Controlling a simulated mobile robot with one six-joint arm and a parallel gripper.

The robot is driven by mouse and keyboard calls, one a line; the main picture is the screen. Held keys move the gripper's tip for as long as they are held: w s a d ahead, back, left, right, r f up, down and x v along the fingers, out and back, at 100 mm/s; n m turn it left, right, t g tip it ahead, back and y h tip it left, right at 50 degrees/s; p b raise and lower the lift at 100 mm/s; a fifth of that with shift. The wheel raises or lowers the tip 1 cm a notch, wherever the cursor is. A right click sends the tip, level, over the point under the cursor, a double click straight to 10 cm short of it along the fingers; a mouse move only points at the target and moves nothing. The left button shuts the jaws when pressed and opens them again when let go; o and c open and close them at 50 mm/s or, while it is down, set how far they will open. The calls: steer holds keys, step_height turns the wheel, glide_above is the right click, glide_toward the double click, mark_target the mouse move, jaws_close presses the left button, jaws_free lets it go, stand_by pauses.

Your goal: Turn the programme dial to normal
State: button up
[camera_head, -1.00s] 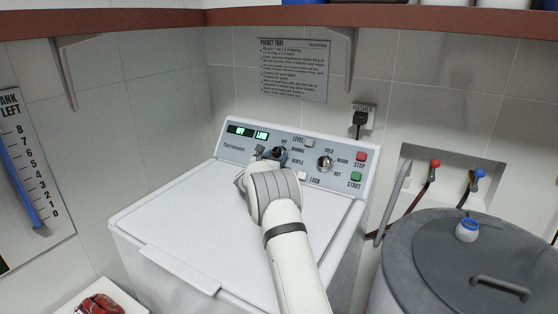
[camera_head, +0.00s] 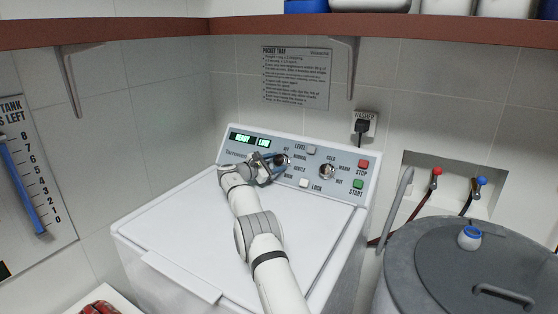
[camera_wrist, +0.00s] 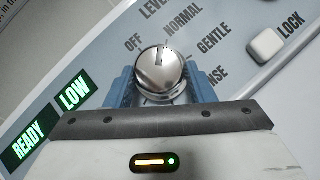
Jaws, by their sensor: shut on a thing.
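The programme dial (camera_wrist: 160,72) is a round chrome knob on the washing machine's sloped panel. In the wrist view its dark mark points up, between the OFF and NORMAL labels and seemingly near NORMAL; the exact setting is hard to tell. My gripper (camera_wrist: 162,88) has a blue finger on each side of the dial and is shut on it. In the head view my gripper (camera_head: 271,166) reaches the panel from the left and partly covers the dial (camera_head: 283,160). The displays (camera_wrist: 45,118) read READY and LOW.
A LOCK button (camera_wrist: 265,45) sits right of the dial. A second knob (camera_head: 327,171), the red STOP button (camera_head: 363,164) and the green START button (camera_head: 358,184) are further right. The white lid (camera_head: 190,225) lies below the panel. A grey tank (camera_head: 430,260) stands at right.

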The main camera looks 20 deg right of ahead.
steer(key=shift+w+a+m, duration=0.1)
steer(key=shift+a+m, duration=0.1)
steer(key=shift+m, duration=0.1)
steer(key=o, duration=0.8)
steer(key=shift+o, duration=0.9)
steer(key=b+v, duration=0.1)
steer(key=v, duration=0.7)
steer(key=shift+d, duration=0.1)
